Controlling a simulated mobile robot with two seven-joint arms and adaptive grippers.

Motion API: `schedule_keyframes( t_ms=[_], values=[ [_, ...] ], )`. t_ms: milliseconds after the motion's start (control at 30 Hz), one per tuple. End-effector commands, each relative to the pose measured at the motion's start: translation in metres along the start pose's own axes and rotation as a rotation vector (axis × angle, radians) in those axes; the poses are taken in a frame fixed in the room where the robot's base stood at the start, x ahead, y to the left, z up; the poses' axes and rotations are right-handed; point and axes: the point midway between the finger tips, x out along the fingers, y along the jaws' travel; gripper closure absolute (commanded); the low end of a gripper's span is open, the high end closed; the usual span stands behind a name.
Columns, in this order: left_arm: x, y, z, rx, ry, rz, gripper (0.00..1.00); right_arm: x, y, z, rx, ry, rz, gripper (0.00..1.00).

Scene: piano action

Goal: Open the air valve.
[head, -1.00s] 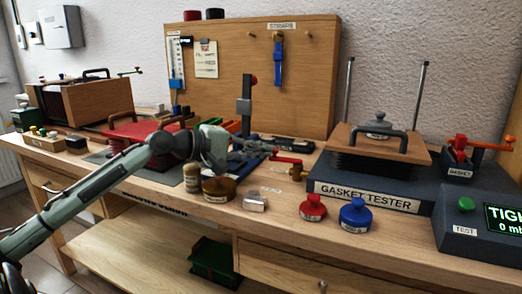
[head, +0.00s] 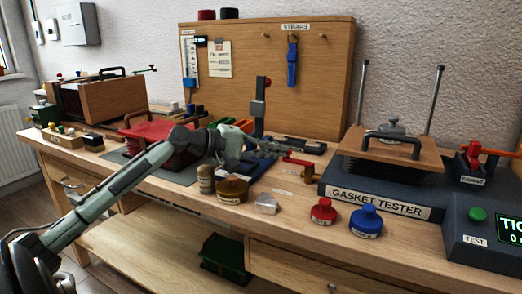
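A red lever handle (head: 299,161), which looks like the air valve's, sits low on the bench just left of the gasket tester. Its small brass-coloured end (head: 310,176) is at the right. My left gripper (head: 283,149) reaches in from the left, with its fingers close to the lever's left end. It is small and dark in the picture; I cannot tell whether it touches the lever or how far its fingers are apart. My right gripper is not in view.
The gasket tester (head: 375,203) stands at the right. A brown round tin (head: 232,190), a metal block (head: 267,204), a red knobbed weight (head: 323,211) and a blue one (head: 366,221) stand along the front. A pegboard (head: 330,70) rises behind.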

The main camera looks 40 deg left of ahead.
Motion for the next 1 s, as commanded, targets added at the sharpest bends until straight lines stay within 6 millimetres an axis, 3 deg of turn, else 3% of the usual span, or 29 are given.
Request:
schedule_keyframes(
  t_ms=[167, 400, 600, 1000],
  values=[
    [-0.023, -0.001, 0.000, -0.001, 0.002, 0.001, 1.00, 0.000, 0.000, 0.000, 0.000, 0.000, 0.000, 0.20],
    [-0.076, -0.001, 0.000, -0.002, 0.003, 0.003, 1.00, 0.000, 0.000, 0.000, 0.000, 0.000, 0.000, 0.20],
    [-0.108, 0.000, 0.000, -0.001, 0.002, 0.002, 1.00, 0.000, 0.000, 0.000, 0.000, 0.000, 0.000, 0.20],
    [-0.121, 0.000, 0.000, 0.001, 0.000, 0.001, 1.00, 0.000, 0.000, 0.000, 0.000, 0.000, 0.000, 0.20]
  ],
)
